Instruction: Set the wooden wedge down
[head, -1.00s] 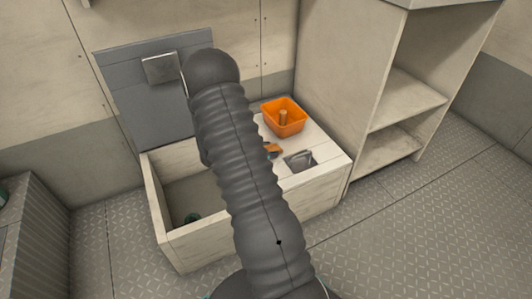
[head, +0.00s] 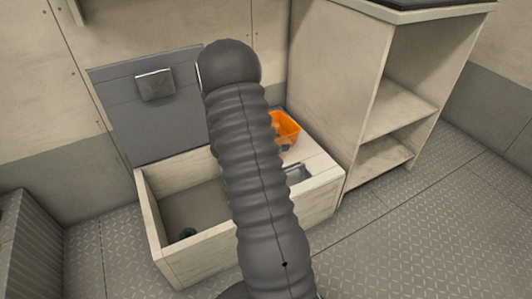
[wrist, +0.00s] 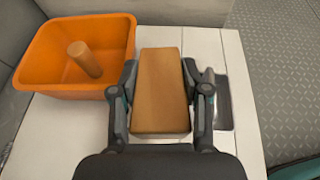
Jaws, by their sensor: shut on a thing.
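The wooden wedge (wrist: 160,90) is a tan block in the middle of the wrist view. My gripper (wrist: 160,95) is shut on it, with one dark finger along each long side. The wedge is over the white planked top (wrist: 85,125) of the locker; I cannot tell whether it touches that surface. In the head view my arm hides the wedge and most of the gripper.
A metal-lined recess (wrist: 223,105) lies right of my gripper. An open compartment (head: 195,210) is left of the top.

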